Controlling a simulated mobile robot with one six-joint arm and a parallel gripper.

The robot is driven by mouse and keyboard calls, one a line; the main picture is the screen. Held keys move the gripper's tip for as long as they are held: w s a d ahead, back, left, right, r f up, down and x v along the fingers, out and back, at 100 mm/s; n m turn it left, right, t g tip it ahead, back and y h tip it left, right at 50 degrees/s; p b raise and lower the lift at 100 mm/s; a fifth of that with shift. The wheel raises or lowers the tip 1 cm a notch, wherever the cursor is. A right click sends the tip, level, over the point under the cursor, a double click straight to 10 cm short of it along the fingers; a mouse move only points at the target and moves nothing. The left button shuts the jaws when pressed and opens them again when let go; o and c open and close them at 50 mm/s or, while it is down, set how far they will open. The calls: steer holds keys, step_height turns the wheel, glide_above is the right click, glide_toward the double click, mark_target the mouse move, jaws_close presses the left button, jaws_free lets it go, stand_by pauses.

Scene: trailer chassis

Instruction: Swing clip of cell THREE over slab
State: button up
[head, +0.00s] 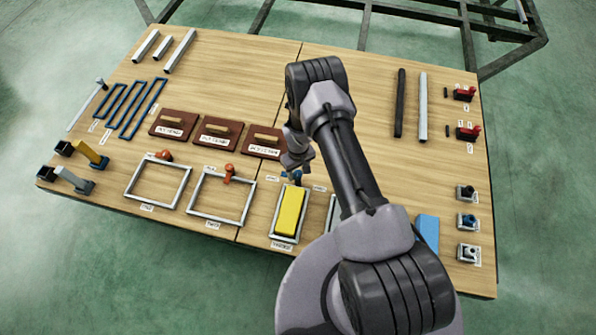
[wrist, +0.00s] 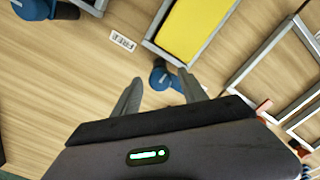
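The yellow slab (head: 290,211) lies inside a grey rectangular frame (head: 273,232) near the table's front edge. It also shows in the wrist view (wrist: 198,28). A blue clip (head: 291,175) sits at the far short end of that frame. In the wrist view the blue clip (wrist: 160,76) points away from the slab, at the frame's edge. My gripper (wrist: 160,92) is open, its two fingers on either side of the clip; contact cannot be told. In the head view my gripper (head: 296,160) is just beyond the clip, partly hidden by my arm.
Two empty frames (head: 159,184) (head: 222,197) with orange clips stand to the left. A second blue clip (wrist: 38,8) and a small label (wrist: 122,40) show in the wrist view. Brown handled boards (head: 218,131) lie behind. A blue slab (head: 427,232) is at right.

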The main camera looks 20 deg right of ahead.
jaws_close()
steer(key=shift+n, duration=0.3)
steer(key=n+b, duration=0.1)
steer(key=n, duration=0.2)
steer(key=shift+n, duration=0.3)
steer(key=n+b, duration=0.1)
steer(key=n, duration=0.3)
steer(key=shift+n, duration=0.3)
steer(key=n+b, duration=0.1)
steer(key=n, duration=0.3)
steer(key=shift+n, duration=2.5)
